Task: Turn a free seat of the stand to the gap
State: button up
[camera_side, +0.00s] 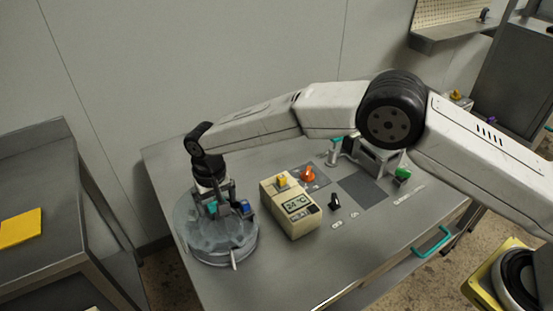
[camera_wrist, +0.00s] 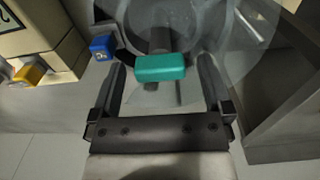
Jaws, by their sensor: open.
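The round grey stand (camera_side: 222,248) sits at the left end of the steel table, with what looks like a clear cover around it. It also shows in the wrist view (camera_wrist: 185,18). My gripper (camera_side: 218,203) is over the stand, pointing down, its fingers open. In the wrist view the teal grip (camera_wrist: 160,68) on the stand's middle post lies between the two fingers, with space on both sides. A blue block (camera_wrist: 102,46) with a pale mark sits at the stand's rim, beside the left finger. The seats and the gap cannot be made out clearly.
A cream control box (camera_side: 290,208) with a display and a yellow knob stands close right of the stand. Beyond it are an orange knob (camera_side: 307,174), a black switch (camera_side: 335,202) and a dark square plate (camera_side: 363,191). A side bench (camera_side: 45,255) stands left.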

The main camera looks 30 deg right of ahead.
grip_shut()
dwell(0.3)
jog(key=shift+n, duration=0.8)
jog(key=shift+n, duration=6.4)
